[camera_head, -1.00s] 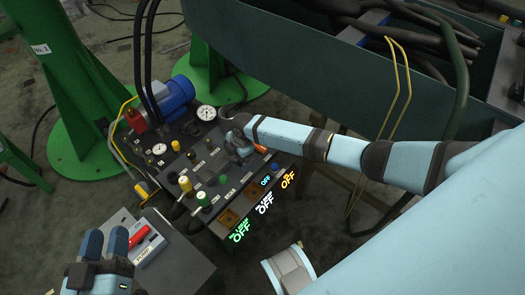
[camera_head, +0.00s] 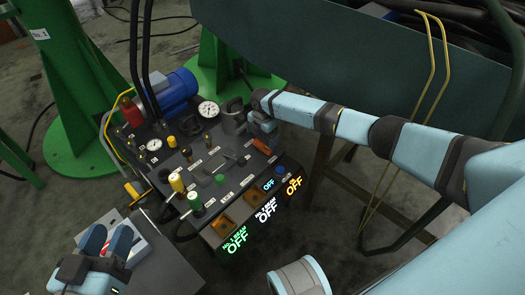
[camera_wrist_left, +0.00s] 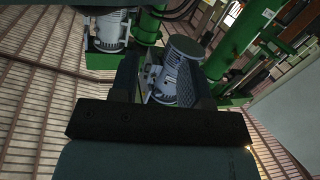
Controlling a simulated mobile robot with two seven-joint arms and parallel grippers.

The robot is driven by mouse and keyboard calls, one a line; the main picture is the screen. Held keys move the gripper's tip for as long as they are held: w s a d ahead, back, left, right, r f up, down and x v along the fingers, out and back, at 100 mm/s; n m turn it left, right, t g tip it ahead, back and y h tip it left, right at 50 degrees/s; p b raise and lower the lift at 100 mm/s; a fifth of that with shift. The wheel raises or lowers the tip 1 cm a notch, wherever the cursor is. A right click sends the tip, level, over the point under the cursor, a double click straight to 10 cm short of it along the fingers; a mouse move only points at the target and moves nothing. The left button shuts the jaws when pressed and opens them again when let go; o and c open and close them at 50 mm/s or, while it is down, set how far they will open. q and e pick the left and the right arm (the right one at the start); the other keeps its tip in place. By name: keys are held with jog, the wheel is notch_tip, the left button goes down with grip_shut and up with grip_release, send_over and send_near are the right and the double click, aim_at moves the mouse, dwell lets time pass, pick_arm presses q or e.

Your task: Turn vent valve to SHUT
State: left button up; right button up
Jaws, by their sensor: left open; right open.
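The control panel (camera_head: 222,182) carries several small valves and levers with tiny white labels. I cannot read which one is the vent valve. A black lever (camera_head: 236,159) lies near the panel's middle, and an orange handle (camera_head: 262,146) is at its right side. My right gripper (camera_head: 262,134) points down just above and behind the orange handle; it is open, and whether it touches anything is unclear. My left gripper (camera_head: 107,240) is open and empty above a grey box at lower left. In the left wrist view its fingers (camera_wrist_left: 158,82) stand apart.
Yellow (camera_head: 176,182) and green (camera_head: 195,200) knobs stand at the panel's left. Pressure gauges (camera_head: 208,110), a blue motor (camera_head: 176,90) and black hoses are behind. Lit OFF displays (camera_head: 266,209) line the front. A dark green bin (camera_head: 345,62) stands beyond my right arm.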

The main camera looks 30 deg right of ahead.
aim_at(262, 144)
notch_tip(262, 144, down, 3)
jog(key=shift+f+b, duration=0.1)
jog(key=shift+b, duration=0.85)
jog(key=shift+f+b, duration=0.7)
jog(key=shift+f, duration=0.05)
pick_arm(q)
jog(key=w+m, duration=0.1)
jog(key=w+a+m+t, duration=0.1)
jog(key=shift+a+r+m+t, duration=0.2)
jog(key=shift+r+m+t, duration=0.1)
jog(key=shift+m, duration=0.1)
jog(key=shift+h, duration=0.4)
pick_arm(e)
jog(key=c, duration=0.6)
